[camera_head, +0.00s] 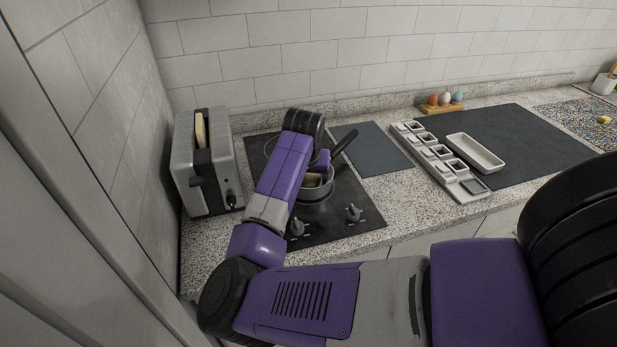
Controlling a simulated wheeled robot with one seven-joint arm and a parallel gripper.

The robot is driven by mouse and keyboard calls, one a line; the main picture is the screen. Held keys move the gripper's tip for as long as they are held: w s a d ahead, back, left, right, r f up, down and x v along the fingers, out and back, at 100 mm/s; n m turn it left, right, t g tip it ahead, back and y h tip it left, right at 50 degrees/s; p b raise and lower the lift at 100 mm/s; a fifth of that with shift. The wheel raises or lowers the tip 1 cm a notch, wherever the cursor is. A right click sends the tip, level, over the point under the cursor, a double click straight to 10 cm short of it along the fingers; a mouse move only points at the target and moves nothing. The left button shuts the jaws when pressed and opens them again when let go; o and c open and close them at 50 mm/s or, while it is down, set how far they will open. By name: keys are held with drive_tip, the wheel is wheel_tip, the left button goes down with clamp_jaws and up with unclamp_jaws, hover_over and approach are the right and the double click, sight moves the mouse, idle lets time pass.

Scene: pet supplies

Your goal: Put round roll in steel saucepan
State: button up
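The steel saucepan (319,193) sits on the black cooktop, with its dark handle (345,143) pointing up and to the right. My arm reaches over it from the front, and my gripper (322,169) is at the pan, partly behind my own wrist. A small tan-brown thing (313,180) shows inside the pan's rim by the gripper; it may be the round roll, but its shape is mostly hidden. My fingertips are not clear enough to tell whether they are open or shut on it.
A steel toaster (208,170) with a bread slice stands left of the cooktop (345,215). To the right lie a dark board (371,150), a grey compartment tray (437,158) and a white dish (475,153) on a dark mat (530,135). An egg holder (442,108) stands behind.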

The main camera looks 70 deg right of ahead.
drive_tip(key=shift+r, duration=0.1)
drive_tip(key=b+v, duration=0.1)
drive_tip(key=v, duration=1.1)
